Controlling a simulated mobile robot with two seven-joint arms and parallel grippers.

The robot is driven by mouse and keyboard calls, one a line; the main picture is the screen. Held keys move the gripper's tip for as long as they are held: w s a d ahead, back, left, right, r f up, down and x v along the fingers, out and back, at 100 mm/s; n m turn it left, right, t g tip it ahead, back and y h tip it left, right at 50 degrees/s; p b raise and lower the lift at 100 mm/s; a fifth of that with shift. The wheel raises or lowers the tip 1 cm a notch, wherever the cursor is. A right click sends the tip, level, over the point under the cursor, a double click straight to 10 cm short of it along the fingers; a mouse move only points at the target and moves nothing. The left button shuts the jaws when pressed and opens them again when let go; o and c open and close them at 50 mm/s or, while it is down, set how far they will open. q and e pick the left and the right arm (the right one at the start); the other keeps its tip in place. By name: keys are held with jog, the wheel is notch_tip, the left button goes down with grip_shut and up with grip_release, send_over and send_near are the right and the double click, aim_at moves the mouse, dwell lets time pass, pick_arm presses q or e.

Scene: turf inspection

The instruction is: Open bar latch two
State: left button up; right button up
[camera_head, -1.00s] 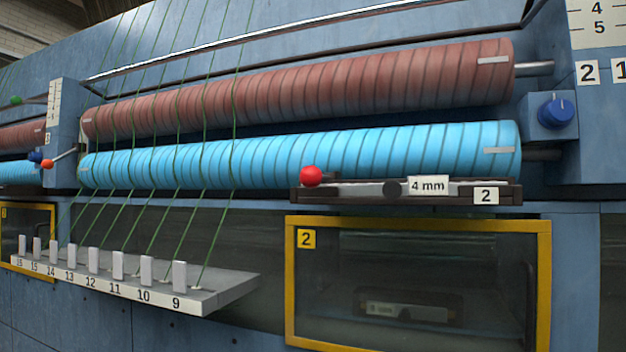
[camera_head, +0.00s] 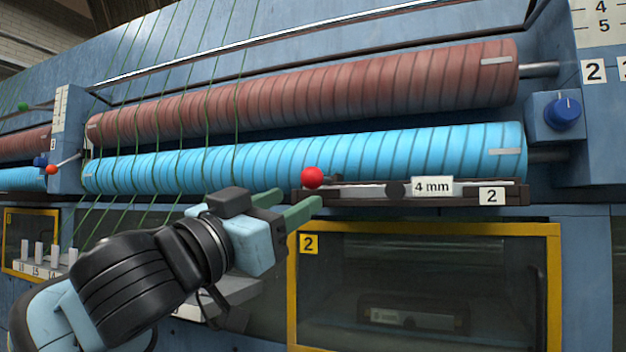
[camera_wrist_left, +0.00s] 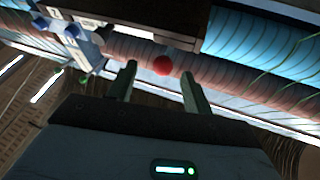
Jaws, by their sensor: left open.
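Bar latch two is a dark horizontal bar (camera_head: 455,188) below the blue roller, with a "4 mm" plate, a "2" plate and a red ball knob (camera_head: 312,177) at its left end. My left gripper (camera_head: 300,199) is open and empty, just below and left of the knob, with its green fingers pointing at it. In the left wrist view, the red knob (camera_wrist_left: 163,65) shows between the two open fingertips (camera_wrist_left: 159,70). I cannot tell whether a finger touches it. My right gripper is out of view.
The blue roller (camera_head: 300,158) and red roller (camera_head: 300,85) run above the bar. A yellow-framed window marked 2 (camera_head: 430,229) lies below it. Green yarns (camera_head: 207,110) cross the rollers at left, above a numbered peg shelf (camera_head: 235,288) partly hidden by my arm. A blue dial (camera_head: 563,113) is at right.

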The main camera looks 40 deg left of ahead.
aim_at(305, 181)
pick_arm(q)
jog(key=shift+s+a+r+p+x, duration=0.15)
jog(key=shift+r+x, duration=0.1)
jog(key=shift+x, duration=0.95)
jog(key=shift+r+p+x, duration=0.2)
jog(key=shift+x, duration=0.95)
jog(key=shift+s+a+r+p+x, duration=0.15)
jog(key=shift+r+x, duration=0.1)
jog(key=shift+x, duration=0.95)
jog(key=shift+c, duration=0.3)
grip_shut()
